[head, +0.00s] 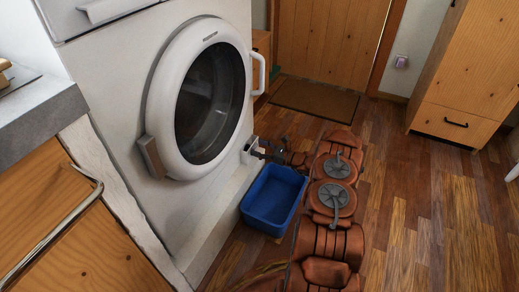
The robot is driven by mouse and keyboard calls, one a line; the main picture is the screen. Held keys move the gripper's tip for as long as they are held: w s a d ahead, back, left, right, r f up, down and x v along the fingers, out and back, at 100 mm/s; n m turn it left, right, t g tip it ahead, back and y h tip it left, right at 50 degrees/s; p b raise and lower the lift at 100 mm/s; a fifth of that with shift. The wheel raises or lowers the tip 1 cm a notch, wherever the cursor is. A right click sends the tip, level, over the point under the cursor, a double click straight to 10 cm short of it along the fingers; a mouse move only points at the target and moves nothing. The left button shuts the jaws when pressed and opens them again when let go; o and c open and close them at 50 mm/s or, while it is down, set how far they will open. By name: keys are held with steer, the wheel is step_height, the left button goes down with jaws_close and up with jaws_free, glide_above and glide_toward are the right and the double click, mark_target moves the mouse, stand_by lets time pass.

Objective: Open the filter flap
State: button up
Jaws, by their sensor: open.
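The white washing machine (120,95) stands at the left with its round door shut. A small pale piece at the lower right of its front, which looks like the filter flap (246,155), shows beside my gripper. I cannot tell whether it stands open or how far. My gripper (257,151) is low by the machine's front, its dark fingers pointing left at the flap. The fingers are open, small and partly dark, so I cannot tell whether they touch the flap.
A blue tub (273,199) stands on the wooden floor under my gripper, close to the machine. A grey counter (42,108) with a wooden cabinet is at the left front. A doormat (314,98) and a wooden cabinet (470,75) are farther back. The floor at right is clear.

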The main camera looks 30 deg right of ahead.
steer(key=shift+c, duration=0.4)
jaws_close()
